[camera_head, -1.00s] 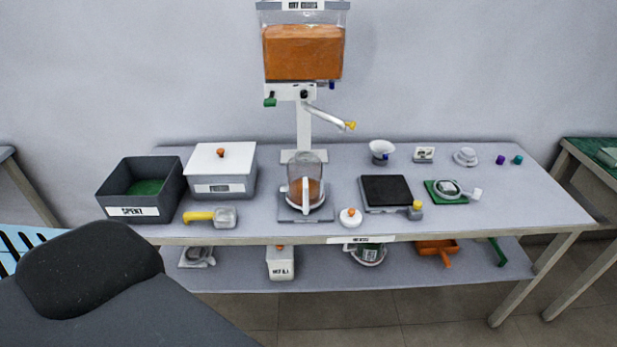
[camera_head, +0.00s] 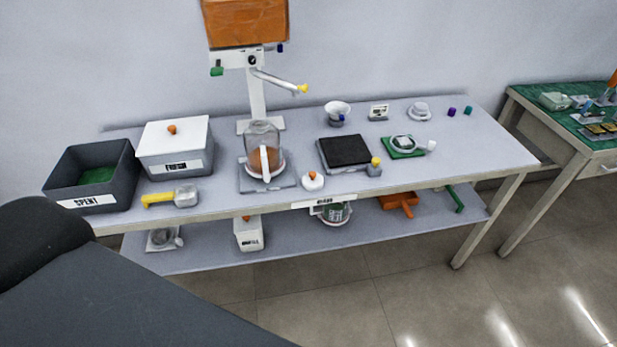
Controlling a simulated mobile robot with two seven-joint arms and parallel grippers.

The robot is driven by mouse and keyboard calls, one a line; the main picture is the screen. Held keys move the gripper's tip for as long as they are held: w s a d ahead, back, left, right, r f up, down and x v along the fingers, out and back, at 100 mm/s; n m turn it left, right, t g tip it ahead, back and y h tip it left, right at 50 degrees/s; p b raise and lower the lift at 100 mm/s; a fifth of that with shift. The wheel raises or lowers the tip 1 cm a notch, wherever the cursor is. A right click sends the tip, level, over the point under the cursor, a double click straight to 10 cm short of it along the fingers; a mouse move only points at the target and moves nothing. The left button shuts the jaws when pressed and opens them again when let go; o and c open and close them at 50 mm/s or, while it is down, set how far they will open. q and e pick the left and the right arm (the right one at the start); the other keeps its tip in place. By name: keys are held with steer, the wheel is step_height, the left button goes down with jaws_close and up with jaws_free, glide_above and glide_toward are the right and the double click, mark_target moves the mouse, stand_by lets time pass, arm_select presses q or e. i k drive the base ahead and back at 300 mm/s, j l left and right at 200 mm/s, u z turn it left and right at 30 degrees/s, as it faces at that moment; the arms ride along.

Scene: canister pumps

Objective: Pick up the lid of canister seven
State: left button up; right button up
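A small round white lid with an orange knob (camera_head: 313,181) lies on the table near its front edge. Just left of it, a clear jug with a white handle (camera_head: 264,148) holds orange-brown grounds and stands on a grey plate (camera_head: 282,184). No number seven is readable on any of these, so I cannot tell which canister the lid belongs to. A white-lidded box marked FRESH (camera_head: 178,140), its lid also with an orange knob, stands further left. Neither of my grippers is in view.
A dark bin marked SPENT (camera_head: 110,193) stands at the table's left end. A yellow-handled tool (camera_head: 172,198) lies before the box. A black-topped scale (camera_head: 345,151) is right of the lid. A green-topped table (camera_head: 556,120) stands at right. Floor in front is clear.

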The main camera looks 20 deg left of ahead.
mark_target(312, 181)
steer(key=i+l+u, duration=0.1)
steer(key=u, duration=0.3)
steer(key=l+u, duration=0.15)
steer(key=u, duration=0.25)
steer(key=l+u, duration=0.15)
steer(key=u, duration=0.25)
steer(key=l+u, duration=0.5)
steer(key=l, duration=0.45)
steer(key=l+u, duration=0.1)
steer(key=l, duration=0.85)
